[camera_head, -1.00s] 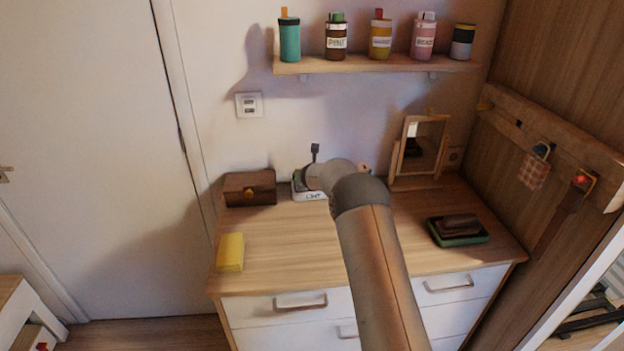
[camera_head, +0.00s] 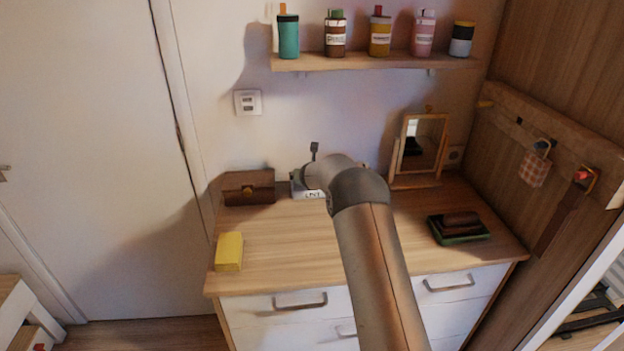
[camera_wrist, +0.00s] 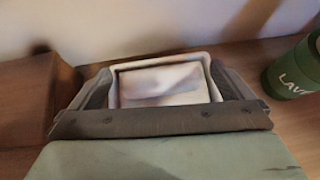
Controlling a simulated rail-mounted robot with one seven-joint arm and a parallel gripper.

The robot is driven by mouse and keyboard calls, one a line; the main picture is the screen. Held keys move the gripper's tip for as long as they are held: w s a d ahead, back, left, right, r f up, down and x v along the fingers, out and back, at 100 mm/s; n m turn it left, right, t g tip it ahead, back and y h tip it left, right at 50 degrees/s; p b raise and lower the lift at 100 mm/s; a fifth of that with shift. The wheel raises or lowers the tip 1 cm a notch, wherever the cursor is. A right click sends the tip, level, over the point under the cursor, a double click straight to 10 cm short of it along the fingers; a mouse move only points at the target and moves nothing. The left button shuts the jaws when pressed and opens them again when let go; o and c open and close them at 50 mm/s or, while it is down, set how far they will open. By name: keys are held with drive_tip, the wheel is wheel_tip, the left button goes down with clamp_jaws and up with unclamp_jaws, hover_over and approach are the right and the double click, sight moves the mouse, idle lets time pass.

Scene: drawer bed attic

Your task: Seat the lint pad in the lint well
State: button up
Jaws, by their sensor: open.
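The lint well is a small white box with dark lettering (camera_head: 309,194), standing at the back of the dresser top near the wall. In the wrist view it shows as a white-rimmed tray (camera_wrist: 118,99). A pale, flat piece, which looks like the lint pad (camera_wrist: 160,82), lies inside the rim. I cannot tell whether it lies fully flat. My gripper (camera_wrist: 162,88) is open, with one grey finger on each side of the white tray. Whether the fingers touch the tray is unclear. In the head view my arm hides the gripper and much of the box.
A brown wooden box (camera_head: 249,188) stands close at the left. A green canister (camera_wrist: 297,72) stands close at the right in the wrist view. A yellow block (camera_head: 229,252), a mirror (camera_head: 421,146) and a green tray (camera_head: 461,238) stand on the dresser. The front middle is clear.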

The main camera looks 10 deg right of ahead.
drive_tip(key=s+a+r+n+y+b, duration=0.4)
drive_tip(key=s+r+n, duration=0.5)
drive_tip(key=s, duration=0.6)
drive_tip(key=s+a+r+n+g+y, duration=0.1)
drive_tip(key=s+a+n+g, duration=0.1)
drive_tip(key=s+n, duration=0.4)
drive_tip(key=s+a+r+n+g, duration=0.15)
drive_tip(key=s+n, duration=0.25)
drive_tip(key=s, duration=0.4)
drive_tip(key=s+d+f+n+g+h, duration=0.1)
drive_tip(key=s+d+f+n+g, duration=0.1)
drive_tip(key=s+n, duration=0.4)
drive_tip(key=s+d+f+n+g+h, duration=0.1)
drive_tip(key=s+n, duration=0.5)
drive_tip(key=s, duration=0.9)
drive_tip(key=s+d+f+n+g+h, duration=0.1)
drive_tip(key=s+d+f+n+g, duration=0.2)
drive_tip(key=s+n, duration=0.3)
drive_tip(key=s+d+g, duration=0.1)
drive_tip(key=s, duration=0.3)
drive_tip(key=shift+s+f+n+h, duration=0.25)
drive_tip(key=shift+s+n+h, duration=0.05)
drive_tip(key=shift+s+n, duration=0.1)
